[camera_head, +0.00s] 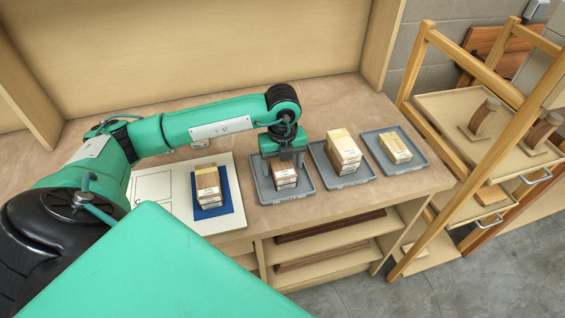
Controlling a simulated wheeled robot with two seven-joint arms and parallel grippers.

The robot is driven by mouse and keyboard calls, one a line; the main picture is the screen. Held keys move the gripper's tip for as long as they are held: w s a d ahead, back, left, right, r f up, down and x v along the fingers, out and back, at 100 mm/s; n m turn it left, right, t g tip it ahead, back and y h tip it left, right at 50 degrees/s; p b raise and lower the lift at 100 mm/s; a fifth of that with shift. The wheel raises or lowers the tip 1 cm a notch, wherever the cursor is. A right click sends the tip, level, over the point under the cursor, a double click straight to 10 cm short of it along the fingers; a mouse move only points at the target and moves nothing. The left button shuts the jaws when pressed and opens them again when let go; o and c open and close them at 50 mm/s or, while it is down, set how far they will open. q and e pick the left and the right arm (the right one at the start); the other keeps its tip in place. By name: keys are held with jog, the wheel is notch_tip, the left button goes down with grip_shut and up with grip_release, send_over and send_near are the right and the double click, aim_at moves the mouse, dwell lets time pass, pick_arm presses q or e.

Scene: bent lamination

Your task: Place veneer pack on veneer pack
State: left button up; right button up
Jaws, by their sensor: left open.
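A brown veneer pack with a pale label (207,190) sits on a blue mat (228,211) at the left of the bench. Another brown veneer pack (284,180) lies in the left grey tray (266,193). My left gripper (285,163) points down right over this pack, with its jaws open. The gripper hides the pack's top and back, and I cannot tell whether the fingers touch it. A taller stack of pale veneer packs (344,152) stands in the middle tray (331,177). Pale packs (395,149) lie in the right tray (415,165). My right gripper is not in view.
The blue mat lies on a white marked sheet (153,188). The bench (420,186) has free room around the trays and shelves holding dark strips (330,226) below. A wooden rack (408,80) with curved pieces (483,117) stands at the right.

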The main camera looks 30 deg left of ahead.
aim_at(283, 166)
pick_arm(q)
jog(key=shift+r, duration=0.25)
notch_tip(283, 166, up, 12)
jog(key=b, duration=0.1)
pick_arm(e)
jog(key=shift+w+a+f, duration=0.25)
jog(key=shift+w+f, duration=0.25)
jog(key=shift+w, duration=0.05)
pick_arm(q)
jog(key=shift+f, duration=0.1)
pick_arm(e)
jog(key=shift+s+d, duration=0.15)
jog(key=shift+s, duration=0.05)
